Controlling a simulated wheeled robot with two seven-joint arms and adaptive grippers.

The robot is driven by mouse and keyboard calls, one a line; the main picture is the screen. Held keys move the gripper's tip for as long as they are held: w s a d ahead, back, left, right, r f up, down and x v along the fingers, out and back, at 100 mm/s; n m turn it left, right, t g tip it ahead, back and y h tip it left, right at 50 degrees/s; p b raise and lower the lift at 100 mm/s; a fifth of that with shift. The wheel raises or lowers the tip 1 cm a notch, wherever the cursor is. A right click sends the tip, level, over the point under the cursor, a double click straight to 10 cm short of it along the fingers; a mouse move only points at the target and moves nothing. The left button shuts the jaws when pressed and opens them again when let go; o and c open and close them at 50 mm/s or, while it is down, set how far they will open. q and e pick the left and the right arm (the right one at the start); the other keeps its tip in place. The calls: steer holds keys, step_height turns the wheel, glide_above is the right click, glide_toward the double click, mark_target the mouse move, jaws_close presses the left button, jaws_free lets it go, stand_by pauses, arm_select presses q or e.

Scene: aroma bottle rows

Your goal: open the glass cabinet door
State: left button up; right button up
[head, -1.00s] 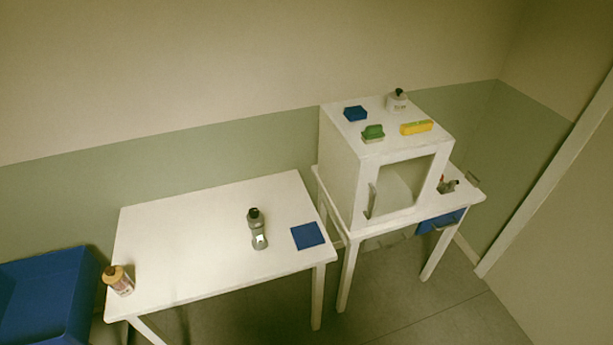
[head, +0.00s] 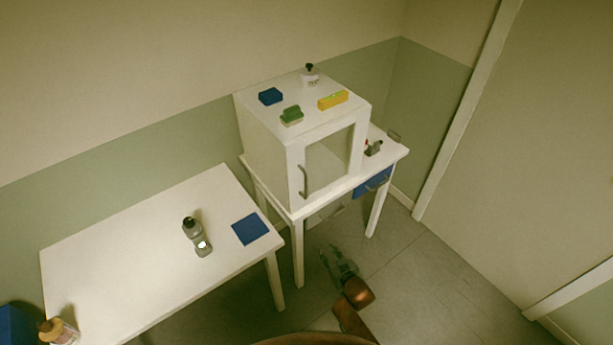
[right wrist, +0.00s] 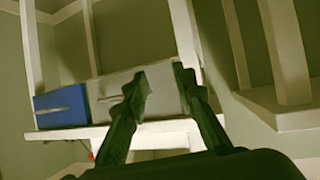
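The white cabinet (head: 264,138) stands on a small white table. Its glass door (head: 329,160) has a white frame and looks shut. A grey curved handle (head: 303,181) is upright on the door's left side. My right gripper (head: 334,256) is in front of and below the cabinet in the head view, apart from the handle. In the right wrist view my right gripper (right wrist: 166,84) has its two dark fingers spread with nothing between them. My left gripper is in neither current view.
A blue drawer (head: 373,182) sits under the cabinet table's top. Small items, including a yellow box (head: 332,100) and a green block (head: 291,116), lie on the cabinet. The white table (head: 130,250) at left bears a grey bottle (head: 196,236) and blue mat (head: 249,229).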

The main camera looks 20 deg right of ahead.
steer(key=w+a+r+t+y, duration=0.1)
steer(key=w+r+t, duration=0.1)
steer(key=r, duration=0.7)
steer(key=w+a+r+t, duration=0.1)
steer(key=w+a+r, duration=0.15)
steer(key=r, duration=0.75)
steer(key=t+p, duration=0.1)
steer(key=t, duration=0.1)
glide_toward(306, 179)
steer(key=w, duration=0.3)
steer(key=shift+y, duration=0.3)
steer(key=w, duration=0.5)
steer(key=w+a, duration=0.1)
steer(key=w, duration=0.1)
steer(key=shift+w+a+f, duration=0.1)
steer(key=shift+w+f, duration=0.15)
steer(key=shift+f, duration=0.05)
steer(key=shift+c, duration=0.2)
jaws_close()
